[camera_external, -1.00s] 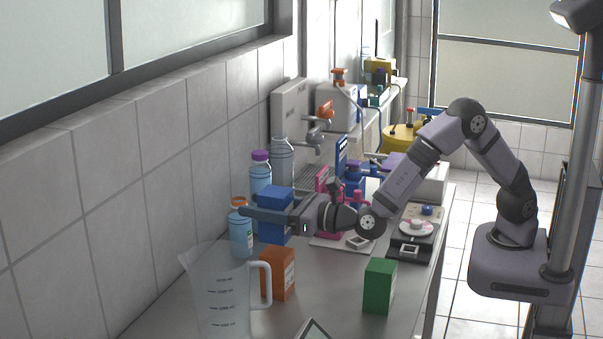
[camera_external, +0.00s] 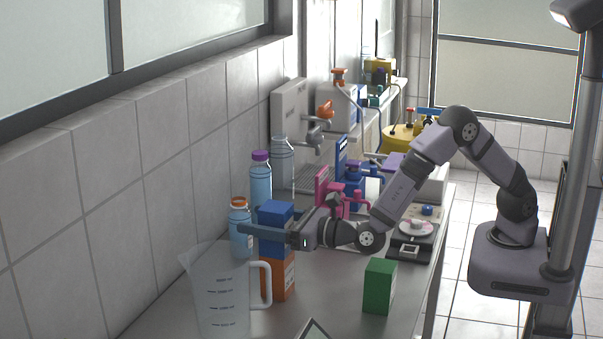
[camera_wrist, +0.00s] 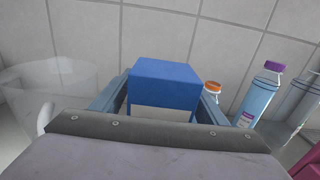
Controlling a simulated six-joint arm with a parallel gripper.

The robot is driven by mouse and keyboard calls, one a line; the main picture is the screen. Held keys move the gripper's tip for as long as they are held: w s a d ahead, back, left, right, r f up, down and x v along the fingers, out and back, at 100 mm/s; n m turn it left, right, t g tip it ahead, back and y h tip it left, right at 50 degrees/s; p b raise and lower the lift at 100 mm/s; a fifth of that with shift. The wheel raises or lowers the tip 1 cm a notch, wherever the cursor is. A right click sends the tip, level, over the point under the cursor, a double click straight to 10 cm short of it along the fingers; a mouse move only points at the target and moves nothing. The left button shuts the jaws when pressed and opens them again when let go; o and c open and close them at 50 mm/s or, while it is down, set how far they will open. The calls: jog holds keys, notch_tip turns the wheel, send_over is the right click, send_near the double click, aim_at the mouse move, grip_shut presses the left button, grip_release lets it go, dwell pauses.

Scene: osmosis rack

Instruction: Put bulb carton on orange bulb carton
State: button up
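The blue bulb carton (camera_external: 276,214) is upright between the fingers of my gripper (camera_external: 266,232). In the wrist view the blue carton (camera_wrist: 165,85) fills the space between the two fingers (camera_wrist: 164,108), which are shut on it. The orange bulb carton (camera_external: 278,277) stands upright on the bench. The blue carton is directly over it in the external view and covers its top edge. I cannot tell whether the two touch. The orange carton is hidden in the wrist view.
A clear measuring jug (camera_external: 222,295) stands close left of the orange carton. An orange-capped bottle (camera_external: 241,228) and a purple-capped bottle (camera_external: 260,182) stand behind. A green carton (camera_external: 379,286) stands to the right, with bare bench (camera_external: 335,275) between.

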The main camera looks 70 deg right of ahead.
aim_at(289, 224)
jog(key=shift+r, duration=0.15)
jog(key=shift+s, duration=0.1)
jog(key=s+b, duration=0.2)
jog(key=s, duration=0.9)
jog(key=shift+s+b, duration=0.4)
